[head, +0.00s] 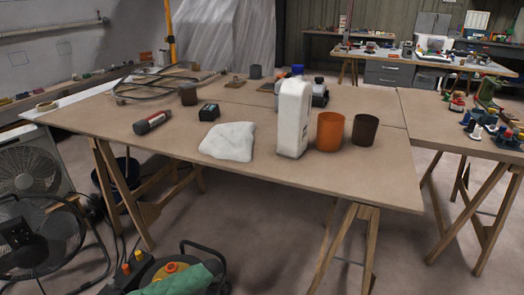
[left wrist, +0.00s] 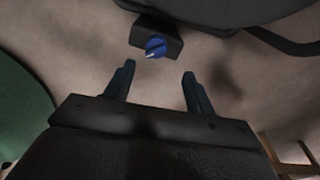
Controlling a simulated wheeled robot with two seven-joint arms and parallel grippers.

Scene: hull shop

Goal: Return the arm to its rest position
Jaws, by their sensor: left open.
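My left gripper (left wrist: 156,88) shows in the left wrist view with its two dark fingers apart. Nothing is between them. It points at the bare floor (left wrist: 90,50), away from the table. A black part with a blue knob (left wrist: 155,47) shows beyond the fingertips; I cannot tell what it belongs to. Neither arm and neither gripper shows in the head view. My right gripper is not in any view.
A wooden trestle table (head: 270,172) holds a white bottle (head: 293,118), an orange cup (head: 329,132), a dark cup (head: 365,130), a white cloth (head: 228,141) and a dark tube (head: 150,122). A black fan (head: 40,235) and a machine with a green cover (head: 175,275) stand on the floor in front.

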